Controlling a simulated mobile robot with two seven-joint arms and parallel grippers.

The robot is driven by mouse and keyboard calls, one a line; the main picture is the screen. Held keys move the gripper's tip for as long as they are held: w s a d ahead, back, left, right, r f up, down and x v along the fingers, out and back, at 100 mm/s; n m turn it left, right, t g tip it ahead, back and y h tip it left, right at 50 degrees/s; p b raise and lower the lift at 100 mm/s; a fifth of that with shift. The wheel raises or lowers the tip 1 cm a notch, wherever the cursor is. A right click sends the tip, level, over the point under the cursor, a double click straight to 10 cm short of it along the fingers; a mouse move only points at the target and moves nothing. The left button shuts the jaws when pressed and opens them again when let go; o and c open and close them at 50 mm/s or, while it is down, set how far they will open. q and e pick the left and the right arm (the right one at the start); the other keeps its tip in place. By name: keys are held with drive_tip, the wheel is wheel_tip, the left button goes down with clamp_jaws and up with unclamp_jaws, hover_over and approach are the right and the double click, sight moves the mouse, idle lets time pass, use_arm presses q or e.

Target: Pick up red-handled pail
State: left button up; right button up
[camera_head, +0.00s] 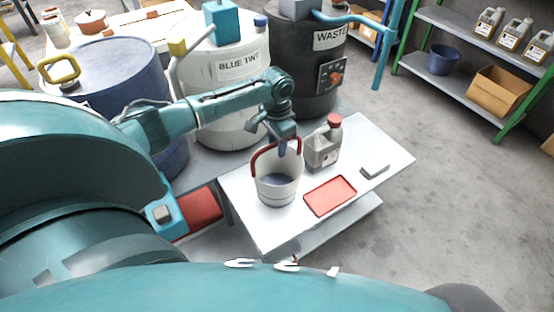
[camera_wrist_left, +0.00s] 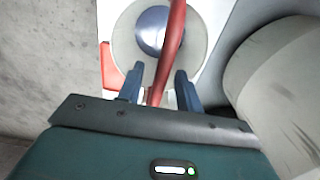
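The pail (camera_head: 277,190) is pale grey-white with a raised red handle (camera_head: 257,158), and stands upright on the small light table. My left gripper (camera_head: 283,152) points down at the top of the handle, over the pail. In the left wrist view the gripper (camera_wrist_left: 160,88) is open. The red handle (camera_wrist_left: 172,50) runs between its two blue fingers, with a gap visible on each side. The pail (camera_wrist_left: 120,38) shows beyond the fingertips, with a blue-grey inside. Whether the handle is fully at fingertip depth is hard to tell. My right gripper is not in view.
A grey jug with a red cap (camera_head: 322,146) stands close to the pail's right. A red tray (camera_head: 330,196) and a grey block (camera_head: 375,170) lie on the table (camera_head: 395,153). The white BLUE TINT drum (camera_head: 235,72) and dark WASTE drum (camera_head: 305,85) stand behind.

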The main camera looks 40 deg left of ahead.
use_arm(q)
drive_tip(key=shift+f, duration=0.1)
drive_tip(key=shift+c, duration=0.4)
clamp_jaws()
idle(0.9)
